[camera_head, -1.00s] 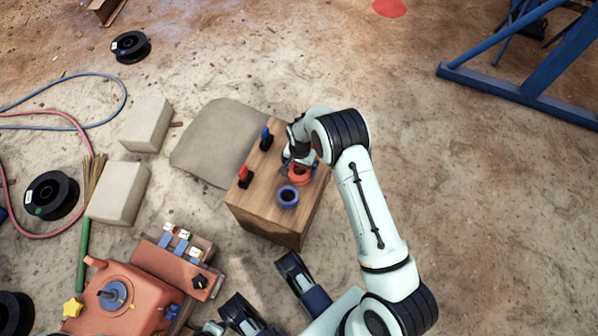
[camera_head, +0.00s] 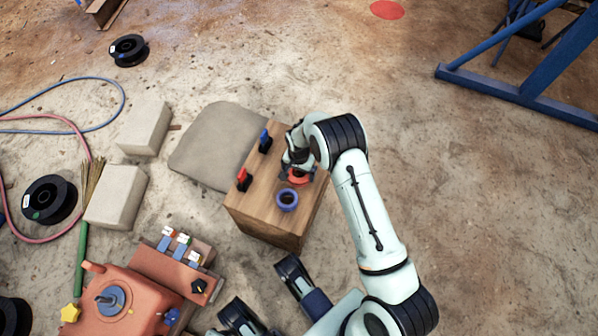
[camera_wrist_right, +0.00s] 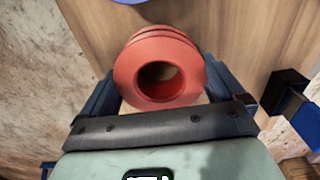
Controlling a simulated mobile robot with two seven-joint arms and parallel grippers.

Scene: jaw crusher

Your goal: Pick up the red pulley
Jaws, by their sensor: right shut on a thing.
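The red pulley (camera_head: 300,178) is on the top of the wooden block (camera_head: 258,208), partly hidden by my right gripper in the head view. In the right wrist view the red pulley (camera_wrist_right: 152,70) shows its round bore and sits between the two dark fingers. My right gripper (camera_head: 298,168) is shut on it; it also shows in the right wrist view (camera_wrist_right: 160,92). I cannot tell whether the pulley is lifted off the wood. My left gripper cannot be made out clearly; dark parts of my own body show at the bottom of the head view.
A blue-purple pulley (camera_head: 287,199) stands just in front of the red one. A red-handled item (camera_head: 243,179) and a blue-handled item (camera_head: 265,141) stand on the block's left side. An orange machine (camera_head: 128,295) is at lower left. Open floor lies to the right.

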